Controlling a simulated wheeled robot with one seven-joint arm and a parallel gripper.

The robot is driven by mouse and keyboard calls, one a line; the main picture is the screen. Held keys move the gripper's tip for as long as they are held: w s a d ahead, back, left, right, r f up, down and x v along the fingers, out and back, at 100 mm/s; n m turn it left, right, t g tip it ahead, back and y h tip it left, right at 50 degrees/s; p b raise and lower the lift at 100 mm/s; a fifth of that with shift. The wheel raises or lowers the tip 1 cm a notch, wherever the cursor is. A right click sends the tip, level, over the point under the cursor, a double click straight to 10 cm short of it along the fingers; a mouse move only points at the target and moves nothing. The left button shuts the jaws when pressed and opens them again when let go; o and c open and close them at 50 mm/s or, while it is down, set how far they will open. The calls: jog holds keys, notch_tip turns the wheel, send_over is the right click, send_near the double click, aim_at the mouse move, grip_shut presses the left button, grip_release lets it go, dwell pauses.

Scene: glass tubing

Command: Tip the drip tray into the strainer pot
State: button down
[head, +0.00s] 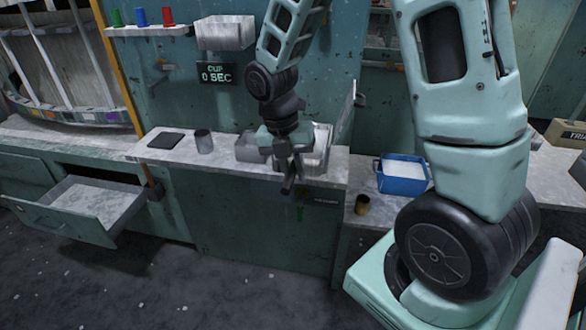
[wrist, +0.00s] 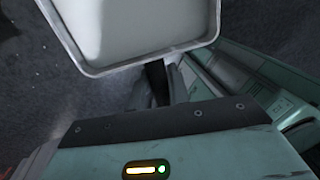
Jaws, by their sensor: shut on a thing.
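The drip tray (wrist: 140,30) shows in the wrist view as a shallow pale tray with a raised grey rim, cut off by the top edge. My gripper (wrist: 158,88) is shut on its dark handle, and dark floor shows beyond the tray. In the head view my gripper (head: 289,178) hangs at the front edge of the middle counter. I cannot clearly make out the held tray there. A dark grey cylinder (head: 204,142) stands upright on the counter to the left of my gripper. It may be the strainer pot, but its inside is too small to tell.
Metal bins (head: 320,146) stand on the counter behind my gripper. A black flat pad (head: 166,141) lies left of the cylinder. An open drawer (head: 85,202) juts out at the left.

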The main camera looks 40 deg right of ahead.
jog(key=shift+w+d+r+g+y+p, duration=0.15)
jog(key=shift+r+g+y+p, duration=0.4)
jog(key=shift+r+p, duration=0.9)
jog(key=shift+w+d+r+g+y+p, duration=0.1)
jog(key=shift+r+g+y+p, duration=0.4)
jog(key=shift+r+p, duration=0.9)
jog(key=w+d+r+g+y+p, duration=0.2)
jog(key=r+p, duration=0.3)
jog(key=p, duration=0.3)
jog(key=w+d+r+n+g+y+p, duration=0.1)
jog(key=w+d+r+g+y+p, duration=0.1)
jog(key=r+p, duration=0.4)
jog(key=shift+w+d+y+p, duration=0.5)
jog(key=shift+d+y+p, duration=0.4)
jog(key=shift+d, duration=0.35)
jog(key=shift+r+g, duration=0.1)
jog(key=shift+g, duration=0.15)
dwell(2.2)
